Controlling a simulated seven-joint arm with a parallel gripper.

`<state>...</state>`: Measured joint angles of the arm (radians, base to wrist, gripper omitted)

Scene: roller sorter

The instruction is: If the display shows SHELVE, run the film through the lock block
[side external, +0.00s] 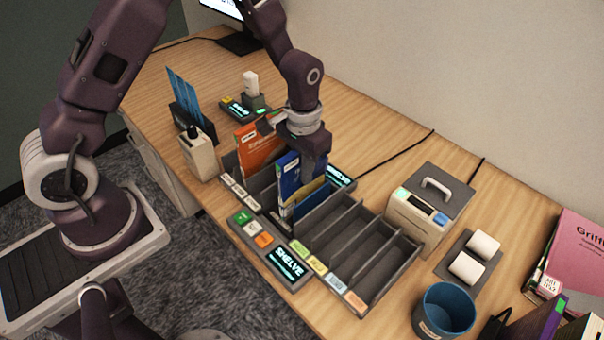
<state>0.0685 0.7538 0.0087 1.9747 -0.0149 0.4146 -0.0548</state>
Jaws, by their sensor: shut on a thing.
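The display (289,263) at the front of the sorter reads SHELVE in lit letters. A second lit display (342,179) behind my gripper is partly hidden. My gripper (313,174) points down over the middle of the divided sorter (372,250). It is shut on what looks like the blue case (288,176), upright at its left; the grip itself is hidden. An orange case (258,147) stands upright in a compartment to the left. I cannot tell for certain which object is the lock block.
A grey-topped box with a handle (433,193), white rolls (467,267) and a blue cup (446,308) stand at the right. A pump bottle (199,152) and a small device (250,103) stand left and behind. The sorter's right compartments look empty.

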